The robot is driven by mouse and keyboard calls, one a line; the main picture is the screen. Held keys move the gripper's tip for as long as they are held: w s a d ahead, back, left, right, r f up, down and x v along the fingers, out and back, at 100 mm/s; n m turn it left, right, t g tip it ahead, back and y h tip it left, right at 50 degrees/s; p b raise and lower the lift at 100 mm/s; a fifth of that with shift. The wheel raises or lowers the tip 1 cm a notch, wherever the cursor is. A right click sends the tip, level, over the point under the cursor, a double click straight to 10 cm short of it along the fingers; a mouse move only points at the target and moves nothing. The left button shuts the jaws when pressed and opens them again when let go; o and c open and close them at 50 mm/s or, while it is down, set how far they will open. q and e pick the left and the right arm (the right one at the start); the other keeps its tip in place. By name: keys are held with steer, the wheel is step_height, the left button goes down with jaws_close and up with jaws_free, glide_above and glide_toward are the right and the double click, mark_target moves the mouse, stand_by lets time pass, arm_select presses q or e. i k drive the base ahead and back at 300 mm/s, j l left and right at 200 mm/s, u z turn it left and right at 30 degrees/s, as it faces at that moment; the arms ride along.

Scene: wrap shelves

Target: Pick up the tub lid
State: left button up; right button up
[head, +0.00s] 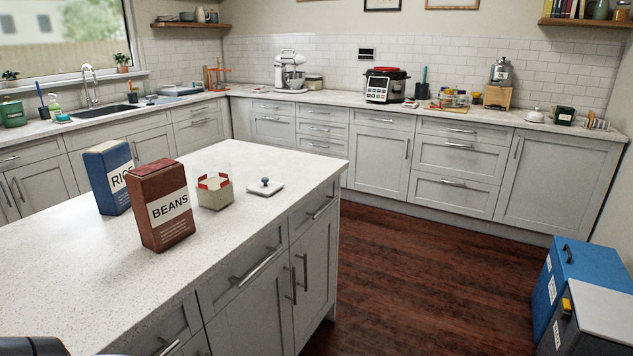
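The tub lid (262,189) is a flat, white, square piece with a dark blue knob on top. It lies on the white island counter, just right of the tub and apart from it. The tub (215,196) is a small cream square container with red pieces around its rim. Its top is uncovered. Neither of my grippers is in the head view.
A red-brown BEANS box (161,206) and a blue RICE box (108,178) stand upright left of the tub on the island counter (90,275). The counter's right edge lies near the lid. Blue and grey bins (573,275) stand on the floor at right.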

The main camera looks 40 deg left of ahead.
mark_target(266, 187)
steer(key=i+l+u, duration=0.2)
steer(key=i+u, duration=0.2)
steer(key=i+l+u, duration=0.8)
